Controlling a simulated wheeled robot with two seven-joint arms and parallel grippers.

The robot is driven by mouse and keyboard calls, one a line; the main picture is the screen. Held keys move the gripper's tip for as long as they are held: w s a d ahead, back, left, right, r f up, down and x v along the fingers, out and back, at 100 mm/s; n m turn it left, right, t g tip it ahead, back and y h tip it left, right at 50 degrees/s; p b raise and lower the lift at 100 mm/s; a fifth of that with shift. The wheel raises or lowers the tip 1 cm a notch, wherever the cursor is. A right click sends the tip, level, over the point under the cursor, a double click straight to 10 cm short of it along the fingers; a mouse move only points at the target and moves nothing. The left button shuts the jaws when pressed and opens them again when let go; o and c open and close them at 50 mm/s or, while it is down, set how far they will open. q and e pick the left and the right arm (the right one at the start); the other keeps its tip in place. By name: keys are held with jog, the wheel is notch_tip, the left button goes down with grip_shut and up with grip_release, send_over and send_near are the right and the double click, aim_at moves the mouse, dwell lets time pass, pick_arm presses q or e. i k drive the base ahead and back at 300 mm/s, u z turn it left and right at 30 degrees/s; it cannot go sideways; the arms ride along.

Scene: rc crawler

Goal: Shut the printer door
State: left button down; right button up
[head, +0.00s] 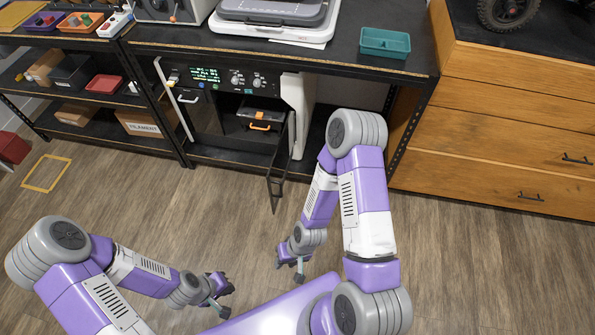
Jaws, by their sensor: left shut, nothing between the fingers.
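The printer (226,77) is a black machine with white sides, a lit display and knobs, set under the dark bench. Its front is open on the right half, where a dark, thin door (279,168) stands swung out toward me from the right side. Inside are a dark box and an orange handle (260,127). My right gripper (290,270) is low in front of the door, apart from it; its fingers are too small to judge. My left gripper (225,295) is shut and empty, farther left and nearer to me, clear of the printer.
A wooden drawer cabinet (490,130) stands at the right. A teal tray (385,42) and a grey-white device (275,22) are on the bench. A shelf rack with bins and a filament box (143,124) is at the left.

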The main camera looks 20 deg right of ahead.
aim_at(280, 165)
jog(key=z, duration=0.7)
jog(key=i, duration=0.45)
jog(key=z, duration=0.05)
jog(key=k, duration=0.45)
jog(key=z, duration=1.9)
jog(key=i, duration=1.15)
jog(key=u, duration=2.05)
